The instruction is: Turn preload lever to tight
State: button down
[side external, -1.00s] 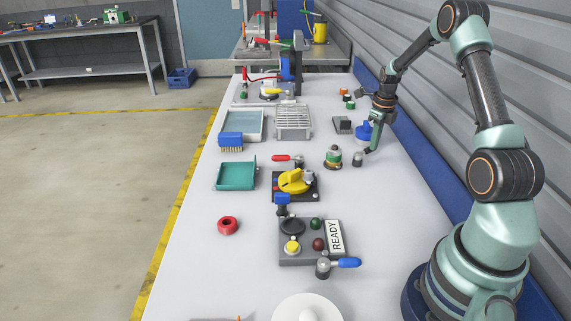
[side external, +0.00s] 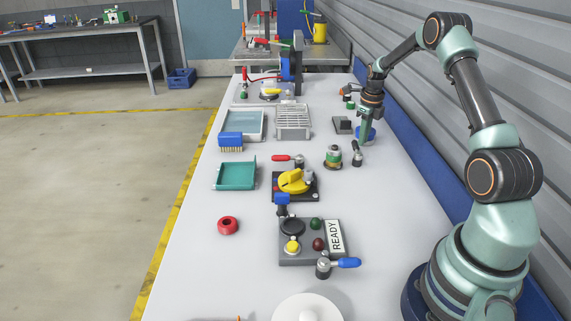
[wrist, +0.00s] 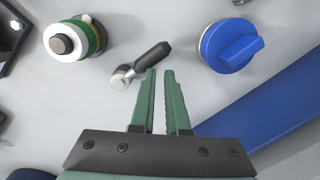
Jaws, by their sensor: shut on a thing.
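A small lever with a silver pivot and a black handle (wrist: 153,55) stands in the wrist view just beyond my fingertips; it also shows in the side view (side external: 357,156). My gripper (wrist: 160,73) has its green fingers a small gap apart, closed on the end of the black handle; the left fingertip overlaps the handle. In the side view my gripper (side external: 364,140) points down at the lever. The exact contact is too small to make out. No tight mark is legible.
A stack of discs with a green band (wrist: 75,40) stands left of the lever. A blue knob (wrist: 230,47) stands to the right. A blue strip (side external: 405,165) and a corrugated wall run along the bench's right side.

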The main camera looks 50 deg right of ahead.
jog(key=shift+w+a+f, duration=0.1)
jog(key=shift+w+f, duration=0.05)
jog(key=shift+w, duration=0.15)
dwell(0.4)
jog(key=shift+s+a, duration=0.5)
jog(key=shift+s, duration=0.2)
